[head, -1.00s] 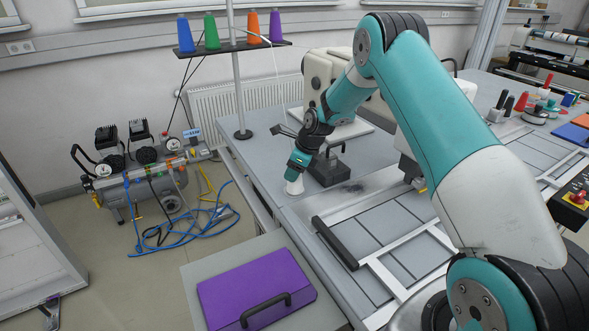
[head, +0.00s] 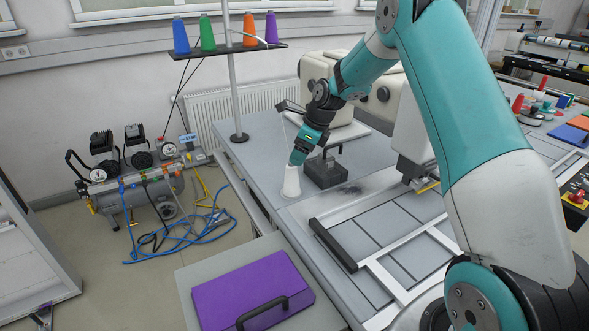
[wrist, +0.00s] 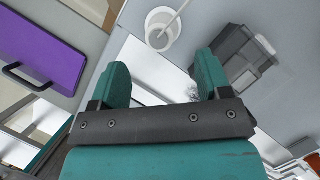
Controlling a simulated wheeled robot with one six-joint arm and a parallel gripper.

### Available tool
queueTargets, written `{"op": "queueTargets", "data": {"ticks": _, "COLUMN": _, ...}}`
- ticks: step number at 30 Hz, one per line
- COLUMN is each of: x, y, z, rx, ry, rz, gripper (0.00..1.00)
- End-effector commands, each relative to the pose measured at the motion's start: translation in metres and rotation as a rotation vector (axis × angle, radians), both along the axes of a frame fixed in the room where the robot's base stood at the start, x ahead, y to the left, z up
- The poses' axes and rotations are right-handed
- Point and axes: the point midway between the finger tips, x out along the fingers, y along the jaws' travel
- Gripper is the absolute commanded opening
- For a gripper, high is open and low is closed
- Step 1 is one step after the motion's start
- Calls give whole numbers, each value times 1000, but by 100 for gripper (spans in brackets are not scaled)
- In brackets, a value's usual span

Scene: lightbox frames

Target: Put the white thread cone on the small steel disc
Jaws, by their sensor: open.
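The white thread cone (head: 291,182) stands upright near the left edge of the grey table in the head view. In the wrist view the cone (wrist: 160,38) shows from above, beyond my fingertips, with a thin pale line running up from it. A slightly wider pale round base shows under it; I cannot clearly tell whether this is the small steel disc. My gripper (wrist: 160,70) is open and empty, with its two teal fingers apart. In the head view my gripper (head: 299,156) is just above the cone's top.
A dark grey block with a handle (head: 325,171) stands close right of the cone. A purple case (head: 250,292) lies on a lower surface in front. A thread stand (head: 235,90) with several coloured cones rises behind. A black-ended frame (head: 333,245) lies to the right.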

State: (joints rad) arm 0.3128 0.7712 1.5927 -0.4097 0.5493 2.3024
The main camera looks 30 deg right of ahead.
Motion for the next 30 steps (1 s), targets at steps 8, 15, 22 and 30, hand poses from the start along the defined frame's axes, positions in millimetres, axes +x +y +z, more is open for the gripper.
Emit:
{"op": "queueTargets", "data": {"ticks": 8, "x": -10, "y": -9, "z": 35, "rx": -2, "ry": -3, "rz": 5, "gripper": 71}}
{"op": "queueTargets", "data": {"ticks": 15, "x": -50, "y": 59, "z": 80, "rx": -96, "ry": -103, "rz": 465, "gripper": 71}}
{"op": "queueTargets", "data": {"ticks": 22, "x": -168, "y": 168, "z": 133, "rx": -255, "ry": -356, "rz": 1425, "gripper": 71}}
{"op": "queueTargets", "data": {"ticks": 30, "x": -319, "y": 223, "z": 145, "rx": -366, "ry": -715, "rz": 2408, "gripper": 71}}
